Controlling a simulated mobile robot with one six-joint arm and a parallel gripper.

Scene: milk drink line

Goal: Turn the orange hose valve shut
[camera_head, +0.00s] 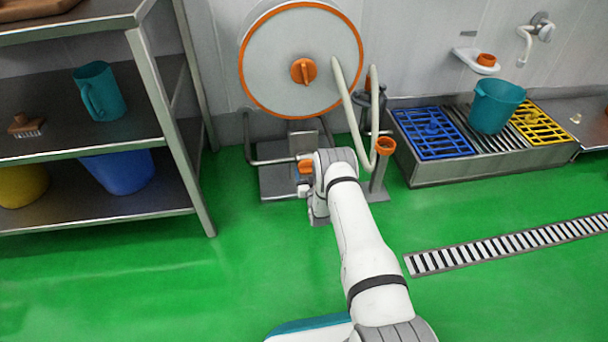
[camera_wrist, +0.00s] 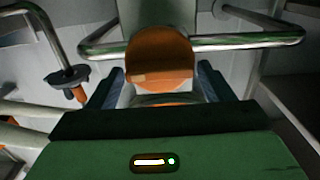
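The orange valve handle (camera_wrist: 158,58) shows large in the wrist view as a rounded orange piece in front of a metal pipe. A second orange part shows just below it. My gripper (camera_wrist: 160,84) has its two dark fingers apart, one on each side of the orange handle. Slim gaps seem to show between fingers and handle; whether either finger touches it is hard to tell. In the head view, a small orange piece (camera_head: 305,165) shows low under the hose reel, beside my wrist. My wrist hides most of the gripper there.
A pale hose (camera_head: 350,105) runs down to a grey stand (camera_head: 379,178). A steel shelf (camera_head: 172,110) stands left, a low sink (camera_head: 480,163) right. The green floor (camera_head: 120,275) is mostly clear.

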